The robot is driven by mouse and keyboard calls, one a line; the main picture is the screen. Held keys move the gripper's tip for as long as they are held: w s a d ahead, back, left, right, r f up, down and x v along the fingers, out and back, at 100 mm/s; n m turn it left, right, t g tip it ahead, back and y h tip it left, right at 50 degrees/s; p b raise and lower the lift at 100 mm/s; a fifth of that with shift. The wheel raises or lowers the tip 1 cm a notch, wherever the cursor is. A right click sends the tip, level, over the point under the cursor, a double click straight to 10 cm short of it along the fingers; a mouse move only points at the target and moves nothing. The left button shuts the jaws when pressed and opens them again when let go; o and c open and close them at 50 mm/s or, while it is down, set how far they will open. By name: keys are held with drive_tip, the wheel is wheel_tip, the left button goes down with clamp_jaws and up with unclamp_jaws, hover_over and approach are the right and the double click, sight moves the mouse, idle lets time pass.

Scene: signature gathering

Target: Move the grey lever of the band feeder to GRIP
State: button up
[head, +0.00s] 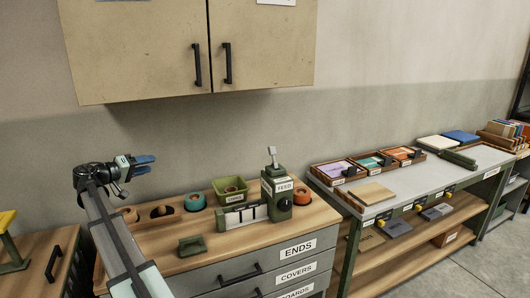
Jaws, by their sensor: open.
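The band feeder (279,199) is a green upright unit labelled FEED on the wooden bench top, with a black knob on its front. Its grey lever (272,157) stands up from the top, roughly upright. The GRIP mark cannot be read in this view. My gripper (148,164) is open and empty, with blue fingertips pointing right. It is in the air to the left of the feeder, well apart from the lever.
A green bin (231,189), a teal roll (194,201) and an orange roll (303,196) stand near the feeder. A small green block (192,244) lies in front. A wall cabinet (190,45) hangs above. A grey-topped table (420,180) with trays stands right.

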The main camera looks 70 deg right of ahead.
drive_tip(key=s+d+m+g+y, duration=0.1)
drive_tip(key=s+d+m+g, duration=0.4)
drive_tip(key=s+d, duration=0.8)
drive_tip(key=m+g+y, duration=0.2)
drive_tip(key=m+g, duration=0.1)
drive_tip(key=m, duration=0.4)
approach(271, 152)
drive_tip(key=x, duration=1.3)
drive_tip(key=shift+w+d+f, duration=0.15)
drive_tip(key=shift+w+d, duration=0.2)
drive_tip(key=shift+c, duration=0.3)
clamp_jaws()
